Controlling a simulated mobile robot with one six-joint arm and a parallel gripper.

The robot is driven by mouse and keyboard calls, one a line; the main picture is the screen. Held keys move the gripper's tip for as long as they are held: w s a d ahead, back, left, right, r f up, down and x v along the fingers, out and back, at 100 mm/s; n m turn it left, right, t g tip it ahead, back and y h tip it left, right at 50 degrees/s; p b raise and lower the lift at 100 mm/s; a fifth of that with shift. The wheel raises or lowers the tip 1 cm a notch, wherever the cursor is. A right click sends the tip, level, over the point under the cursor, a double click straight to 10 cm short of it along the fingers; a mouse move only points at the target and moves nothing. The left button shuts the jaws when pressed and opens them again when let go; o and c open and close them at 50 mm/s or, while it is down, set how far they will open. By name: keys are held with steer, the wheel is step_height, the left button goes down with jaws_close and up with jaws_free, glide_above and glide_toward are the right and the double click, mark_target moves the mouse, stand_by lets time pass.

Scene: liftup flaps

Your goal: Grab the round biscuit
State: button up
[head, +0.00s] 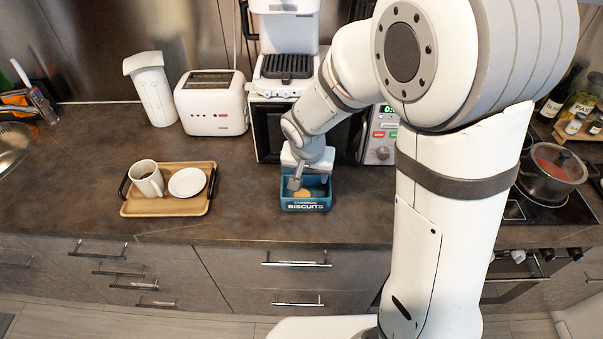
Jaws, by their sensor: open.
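The round biscuit (303,193) is a small orange-brown shape inside the blue box labelled "BISCUITS" (306,206). The box stands on the dark counter in front of the microwave. My gripper (302,184) points down into the box, with its fingers above and beside the biscuit. It is open. The arm and fingers hide part of the box's inside, and I cannot tell whether a finger touches the biscuit.
A wooden tray (137,207) with a mug (147,181) and a white saucer (187,182) lies to the left. A toaster (212,103), coffee machine (285,68) and microwave stand behind. A pot (549,176) sits on the hob at right. The counter between tray and box is clear.

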mark_target(302, 195)
steer(key=shift+w+a+f, duration=0.2)
steer(key=shift+a+f, duration=0.3)
steer(key=shift+f, duration=0.05)
steer(key=shift+w+a+f, duration=0.15)
steer(key=shift+a+f, duration=0.3)
steer(key=shift+f, duration=0.05)
steer(key=x, duration=0.4)
steer(key=s+x, duration=0.1)
steer(key=x, duration=0.1)
steer(key=shift+w+a+f, duration=0.15)
steer(key=shift+a+f, duration=0.1)
steer(key=shift+f, duration=0.25)
steer(key=shift+w+f, duration=0.15)
steer(key=shift+f, duration=0.4)
steer(key=shift+c, duration=0.2)
steer(key=c, duration=0.6)
steer(key=shift+o, duration=0.2)
steer(key=shift+r, duration=0.15)
